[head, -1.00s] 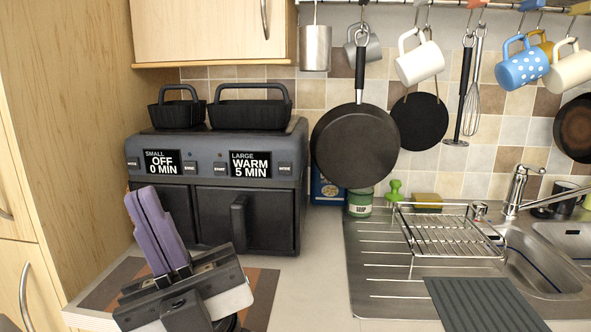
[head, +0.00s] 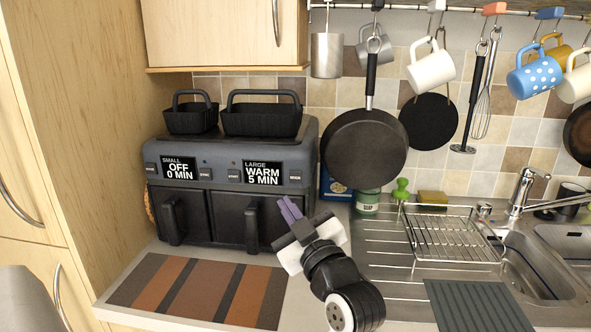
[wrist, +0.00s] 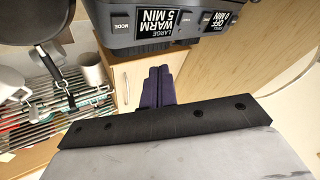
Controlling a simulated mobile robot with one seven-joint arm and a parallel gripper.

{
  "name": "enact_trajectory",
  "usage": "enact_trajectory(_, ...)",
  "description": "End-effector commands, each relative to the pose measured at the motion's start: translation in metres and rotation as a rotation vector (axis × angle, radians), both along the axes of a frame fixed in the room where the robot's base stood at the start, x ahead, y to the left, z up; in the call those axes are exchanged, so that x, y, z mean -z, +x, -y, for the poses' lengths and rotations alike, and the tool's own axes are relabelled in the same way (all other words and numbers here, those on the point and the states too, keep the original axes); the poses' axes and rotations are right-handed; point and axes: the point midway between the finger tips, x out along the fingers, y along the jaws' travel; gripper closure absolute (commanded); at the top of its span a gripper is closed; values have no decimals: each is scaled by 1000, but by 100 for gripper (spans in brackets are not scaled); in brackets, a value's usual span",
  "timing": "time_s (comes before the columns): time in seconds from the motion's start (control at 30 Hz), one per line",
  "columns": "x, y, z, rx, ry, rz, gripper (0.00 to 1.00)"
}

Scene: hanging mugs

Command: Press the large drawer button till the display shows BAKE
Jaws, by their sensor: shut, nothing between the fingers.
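The air fryer (head: 225,155) stands on the counter with two drawers. Its large-drawer display (head: 262,173) reads WARM 5 MIN, and its small-drawer display (head: 179,168) reads OFF 0 MIN. The MODE button (head: 295,176) is right of the large display, and a START button (head: 234,175) is left of it. My gripper (head: 286,203), with purple fingers, is shut and empty, below the MODE button in the head view and apart from it. In the upside-down wrist view, the fingers (wrist: 158,72) point toward the large display (wrist: 156,31); the MODE button (wrist: 122,24) is left of it.
A black pan (head: 364,148) hangs right of the fryer, close to its side. Two black baskets (head: 262,120) sit on top. A striped mat (head: 200,290) lies on the counter in front. A dish rack (head: 452,240) and sink are at the right.

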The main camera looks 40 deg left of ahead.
Motion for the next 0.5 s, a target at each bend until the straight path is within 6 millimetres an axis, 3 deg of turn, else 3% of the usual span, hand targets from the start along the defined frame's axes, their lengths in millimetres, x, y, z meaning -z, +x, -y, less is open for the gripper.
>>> enact_trajectory(0.33,1,1,-1,-1,-3,-1,100)
enact_trajectory(0.5,0,11,-7,-1,-2,-2,100)
